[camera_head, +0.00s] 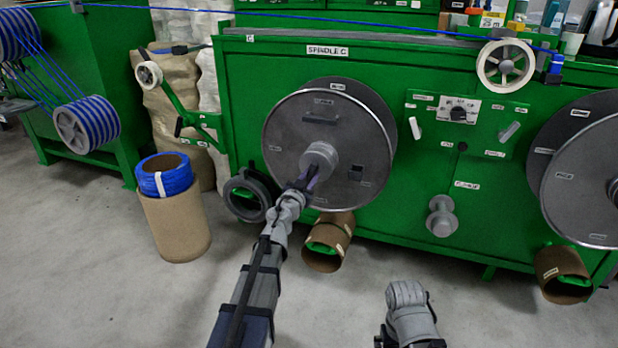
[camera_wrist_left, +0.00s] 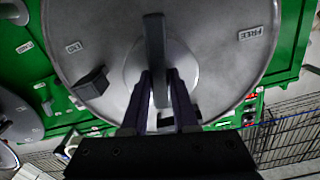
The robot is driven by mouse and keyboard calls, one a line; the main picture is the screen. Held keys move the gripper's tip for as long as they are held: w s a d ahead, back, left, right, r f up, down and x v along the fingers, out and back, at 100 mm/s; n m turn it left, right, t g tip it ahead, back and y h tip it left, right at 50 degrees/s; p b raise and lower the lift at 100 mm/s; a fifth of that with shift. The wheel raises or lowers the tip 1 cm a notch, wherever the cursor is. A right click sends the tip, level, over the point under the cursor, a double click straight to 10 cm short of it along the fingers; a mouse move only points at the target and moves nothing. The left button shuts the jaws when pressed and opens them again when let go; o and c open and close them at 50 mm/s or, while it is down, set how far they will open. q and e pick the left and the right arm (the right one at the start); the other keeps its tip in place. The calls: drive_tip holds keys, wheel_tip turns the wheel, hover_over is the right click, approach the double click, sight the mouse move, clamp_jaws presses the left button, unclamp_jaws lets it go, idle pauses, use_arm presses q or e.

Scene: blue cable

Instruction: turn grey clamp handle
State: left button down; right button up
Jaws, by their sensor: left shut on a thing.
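The grey clamp handle (camera_wrist_left: 155,60) is a flat bar standing out from the round hub of the spindle disc in the left wrist view. My left gripper (camera_wrist_left: 161,85) is shut on it, with one dark finger on each side. In the head view my left gripper (camera_head: 308,178) is at the lower front of the grey hub (camera_head: 320,158), and the handle is mostly hidden there. The large grey disc (camera_head: 290,125) sits on the green machine under a "SPINDLE C" label. A "FREE" label (camera_wrist_left: 254,33) is on the disc's right side in the wrist view.
A dark block (camera_wrist_left: 91,82) sticks out of the disc left of the hub. A cardboard tube (camera_head: 328,243) lies below the disc. A brown drum (camera_head: 175,225) with a blue roll stands left. A second disc (camera_head: 585,180) is at far right. The floor in front is clear.

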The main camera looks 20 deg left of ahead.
use_arm(q)
drive_tip(key=shift+d+n, duration=0.1)
drive_tip(key=shift+n, duration=1)
drive_tip(key=c, duration=0.7)
unclamp_jaws()
drive_tip(key=s, duration=0.7)
drive_tip(key=shift+s, duration=0.4)
